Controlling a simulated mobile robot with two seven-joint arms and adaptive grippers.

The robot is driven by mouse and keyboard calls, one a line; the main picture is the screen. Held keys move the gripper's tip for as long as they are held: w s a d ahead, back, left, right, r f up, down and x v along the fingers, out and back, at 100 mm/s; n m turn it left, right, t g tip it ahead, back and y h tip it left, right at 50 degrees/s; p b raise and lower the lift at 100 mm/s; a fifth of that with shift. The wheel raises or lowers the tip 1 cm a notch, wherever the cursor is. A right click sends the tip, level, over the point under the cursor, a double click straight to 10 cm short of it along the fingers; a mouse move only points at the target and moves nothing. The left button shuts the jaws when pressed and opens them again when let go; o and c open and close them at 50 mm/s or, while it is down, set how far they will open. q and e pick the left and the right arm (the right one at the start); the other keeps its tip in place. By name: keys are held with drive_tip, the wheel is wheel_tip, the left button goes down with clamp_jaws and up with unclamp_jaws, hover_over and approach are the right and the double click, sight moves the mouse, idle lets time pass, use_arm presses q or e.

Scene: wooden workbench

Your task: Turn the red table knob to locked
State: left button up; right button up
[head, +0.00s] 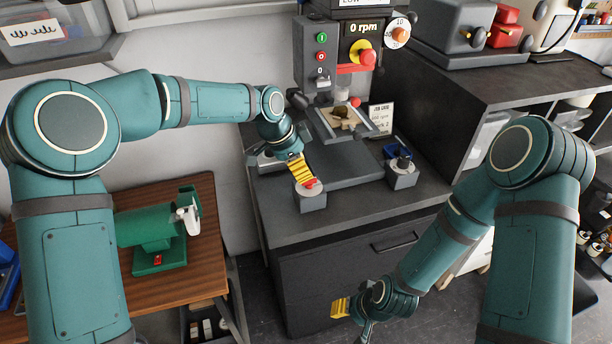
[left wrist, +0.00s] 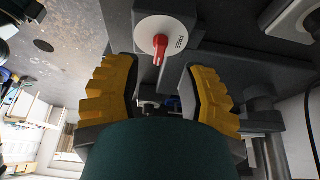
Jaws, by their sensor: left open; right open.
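The red table knob (head: 311,184) sits on a white dial on top of a small grey block (head: 311,202) at the front left of the drill press bench. In the left wrist view the red knob (left wrist: 160,43) shows on its white round face, with the word FREE printed beside it. My left gripper (head: 302,172) is open just behind and above the knob. My right gripper (head: 352,314) is open and empty, low in front of the bench cabinet.
The drill press panel (head: 337,50) reads 0 rpm. A workpiece (head: 341,115) sits on the press table. A second grey block (head: 402,178) stands to the right of the knob. A green machine (head: 152,232) is on the wooden table at left.

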use_arm(q)
drive_tip(key=v, duration=0.7)
drive_tip(key=shift+r, duration=0.15)
drive_tip(key=shift+s+a, duration=0.1)
